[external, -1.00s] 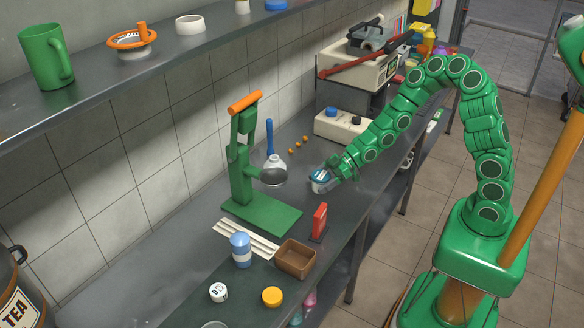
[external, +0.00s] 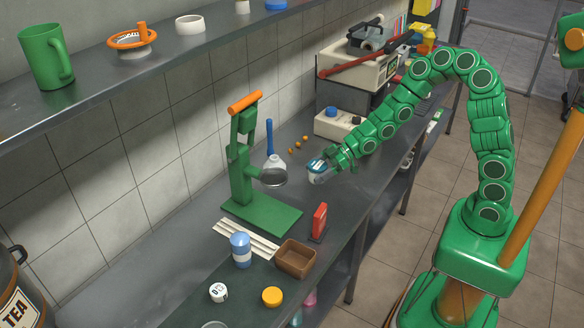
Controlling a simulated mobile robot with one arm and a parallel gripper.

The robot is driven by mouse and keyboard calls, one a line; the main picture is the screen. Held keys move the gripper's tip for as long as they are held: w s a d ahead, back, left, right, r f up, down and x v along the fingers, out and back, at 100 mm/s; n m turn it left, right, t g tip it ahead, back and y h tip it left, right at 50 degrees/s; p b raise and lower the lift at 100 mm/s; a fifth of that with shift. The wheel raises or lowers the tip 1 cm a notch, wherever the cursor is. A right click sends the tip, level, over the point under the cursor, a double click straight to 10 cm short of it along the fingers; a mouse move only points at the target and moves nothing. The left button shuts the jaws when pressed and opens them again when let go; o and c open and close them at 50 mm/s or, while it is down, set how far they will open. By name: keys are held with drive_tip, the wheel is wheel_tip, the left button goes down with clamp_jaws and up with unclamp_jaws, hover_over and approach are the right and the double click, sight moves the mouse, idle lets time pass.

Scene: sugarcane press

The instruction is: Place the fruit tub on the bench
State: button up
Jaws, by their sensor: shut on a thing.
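My gripper (external: 330,163) is over the right part of the bench, to the right of the green press. It is shut on a small white tub with a blue top (external: 316,169), which I take to be the fruit tub. The fingers partly hide the tub. It appears a little above the bench (external: 345,196), though the gap under it is hard to tell. The bench is a long grey counter along the tiled wall.
The green press (external: 247,165) with an orange handle stands left of my gripper. A red item (external: 319,221) and a brown open box (external: 295,258) are nearer the front. Small orange balls (external: 298,145) lie behind. The bench between the tub and the red item is clear.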

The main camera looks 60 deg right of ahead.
drive_tip(key=w+d+r+m+t+h, duration=0.1)
drive_tip(key=w+r+m+t+h, duration=0.3)
drive_tip(key=w, duration=0.5)
drive_tip(key=w+d+m+h, duration=0.5)
drive_tip(key=d+m+h, duration=0.2)
drive_tip(key=d+m, duration=0.15)
drive_tip(key=s+d+f+m+g+h, duration=0.1)
drive_tip(key=s+d+f+m+h, duration=0.15)
drive_tip(key=d, duration=0.35)
drive_tip(key=s+d+f+m+g+h, duration=0.1)
drive_tip(key=s+d+m+h, duration=0.1)
drive_tip(key=d+m+h, duration=0.3)
drive_tip(key=s+d+f+m+g+h, duration=0.2)
drive_tip(key=s+d, duration=0.4)
drive_tip(key=s, duration=0.5)
drive_tip(key=shift+d+f+m+g, duration=0.35)
drive_tip(key=shift+f+m+g, duration=0.15)
drive_tip(key=shift+f+g, duration=0.25)
drive_tip(key=shift+w, duration=0.1)
drive_tip(key=shift+f, duration=3.9)
drive_tip(key=shift+f, duration=0.2)
